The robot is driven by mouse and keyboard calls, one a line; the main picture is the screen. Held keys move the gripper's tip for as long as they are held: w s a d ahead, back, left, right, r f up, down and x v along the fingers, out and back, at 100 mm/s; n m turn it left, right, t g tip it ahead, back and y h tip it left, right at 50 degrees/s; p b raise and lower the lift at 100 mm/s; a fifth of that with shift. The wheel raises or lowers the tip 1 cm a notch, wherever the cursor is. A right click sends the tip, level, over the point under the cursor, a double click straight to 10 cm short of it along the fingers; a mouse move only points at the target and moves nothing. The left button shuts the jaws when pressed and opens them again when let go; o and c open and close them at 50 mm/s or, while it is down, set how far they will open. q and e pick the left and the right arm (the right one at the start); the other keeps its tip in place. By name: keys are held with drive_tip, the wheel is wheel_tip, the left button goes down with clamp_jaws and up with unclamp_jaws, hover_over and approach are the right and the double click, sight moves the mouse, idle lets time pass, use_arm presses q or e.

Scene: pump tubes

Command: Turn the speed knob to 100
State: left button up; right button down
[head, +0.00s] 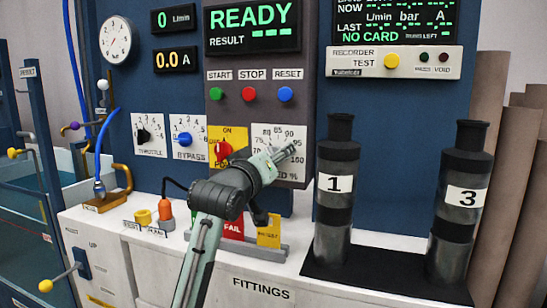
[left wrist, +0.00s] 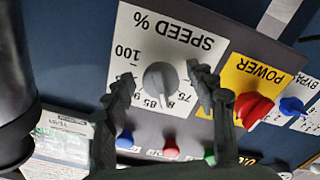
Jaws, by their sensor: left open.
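The SPEED % dial plate (head: 296,170) is on the dark panel in the head view, its knob hidden behind my left gripper (head: 284,153). The left wrist view shows the plate (left wrist: 190,25) upside down, with the round grey speed knob (left wrist: 160,76) in plain sight. The 100 mark is to the left of the knob there, and 85 and 75 are below it. The exact setting of the knob is hard to read. My left gripper (left wrist: 160,84) is open, with one finger on each side of the knob and visible gaps between. My right gripper is not in view.
The red POWER switch (head: 223,151) is close beside the speed plate, with green, red and blue buttons (head: 285,94) above. Black tube 1 (head: 335,215) stands close to the right on a black mat; tube 3 (head: 460,210) is beyond it. A sign rack (head: 265,250) is below.

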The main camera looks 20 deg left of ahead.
use_arm(q)
drive_tip(key=c, duration=1.2)
drive_tip(key=shift+o, duration=0.2)
